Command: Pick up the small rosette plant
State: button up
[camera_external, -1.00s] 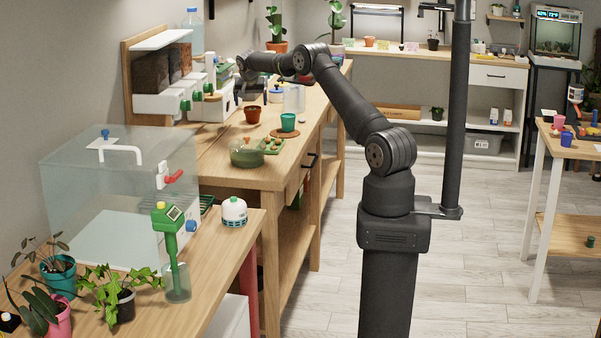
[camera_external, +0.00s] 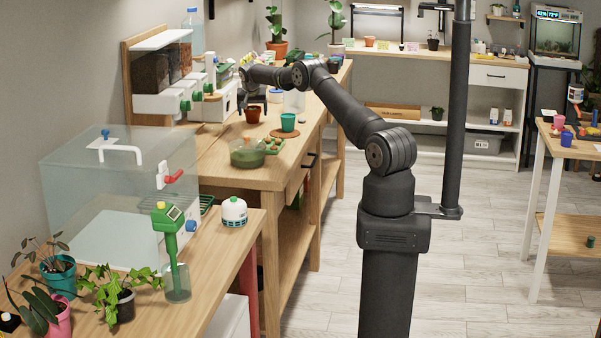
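My gripper (camera_external: 252,103) is at the end of my outstretched arm, low over the long wooden bench and pointing down. It is just above or behind a small terracotta pot (camera_external: 253,115). At this size I cannot tell whether they touch or how far apart the fingers are. I cannot make out the small rosette plant for certain. A green tray (camera_external: 280,149) with several small round items lies in front of the pot, but I cannot tell if a rosette is among them.
A teal pot (camera_external: 288,122) stands on a brown round mat right of the terracotta pot. A green glass bowl (camera_external: 246,154) is nearer. A dispenser rack (camera_external: 160,80) stands at the left. The clear box (camera_external: 120,195) and potted leafy plants (camera_external: 118,290) are in the foreground.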

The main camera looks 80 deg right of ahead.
jog(key=c, duration=0.8)
jog(key=shift+r, duration=0.1)
